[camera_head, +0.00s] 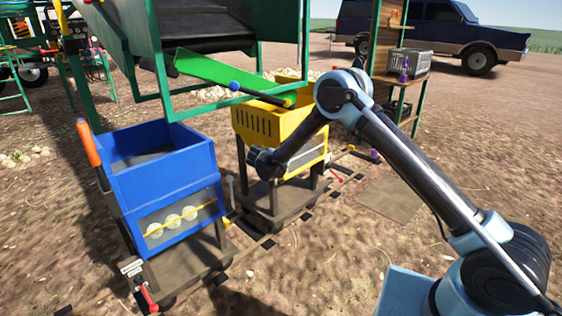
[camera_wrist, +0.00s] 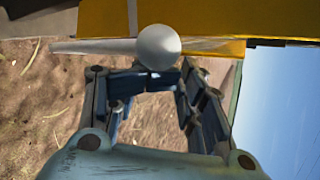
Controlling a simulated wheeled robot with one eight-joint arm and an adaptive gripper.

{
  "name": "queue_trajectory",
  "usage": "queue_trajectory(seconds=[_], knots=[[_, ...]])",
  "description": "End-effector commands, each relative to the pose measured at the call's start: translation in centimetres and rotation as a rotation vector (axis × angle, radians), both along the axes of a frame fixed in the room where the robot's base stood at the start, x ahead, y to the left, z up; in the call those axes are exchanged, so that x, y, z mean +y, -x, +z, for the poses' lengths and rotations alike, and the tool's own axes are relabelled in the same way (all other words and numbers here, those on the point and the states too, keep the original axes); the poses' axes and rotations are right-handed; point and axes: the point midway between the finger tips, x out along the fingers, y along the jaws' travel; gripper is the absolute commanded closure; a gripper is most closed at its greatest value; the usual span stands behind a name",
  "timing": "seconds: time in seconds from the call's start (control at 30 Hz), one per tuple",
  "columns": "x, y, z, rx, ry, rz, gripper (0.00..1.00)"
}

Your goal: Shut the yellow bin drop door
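The yellow bin (camera_head: 258,122) stands on a dark wheeled cart in the middle of the head view. Its light-coloured front panel (camera_head: 306,158) sits below the upper box, partly behind my arm. My gripper (camera_head: 262,160) is low at the bin's left front. In the wrist view, yellow bin metal (camera_wrist: 220,18) fills the top. A grey ball knob (camera_wrist: 158,47) on a pale rod is just beyond and above my gripper (camera_wrist: 172,78). The knob covers part of the fingertips, so I cannot tell how far they are closed or whether they touch it.
A blue bin (camera_head: 160,170) on its own cart (camera_head: 190,262) stands to the left. A green frame with a chute (camera_head: 215,70) hangs above the yellow bin. A shelf (camera_head: 405,82) and a parked truck (camera_head: 440,35) are behind. Open dirt ground lies to the right.

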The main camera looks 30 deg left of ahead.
Motion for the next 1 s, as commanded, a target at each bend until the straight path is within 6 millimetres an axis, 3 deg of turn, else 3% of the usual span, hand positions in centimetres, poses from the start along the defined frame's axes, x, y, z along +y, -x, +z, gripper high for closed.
queue_trajectory(seconds=[0.03,0.23,0.53,0.7,1.0], knots=[[4.6,0.7,1.3,-0.028,-0.058,0.121,0.64],[4.1,2.2,2.1,-0.025,-0.051,0.107,0.64],[2.2,6.8,4.4,-0.011,-0.026,0.051,0.64],[0.7,8.3,5.3,-0.002,-0.011,0.015,0.64],[0.1,9.7,5.8,0.002,-0.002,-0.003,0.64]])
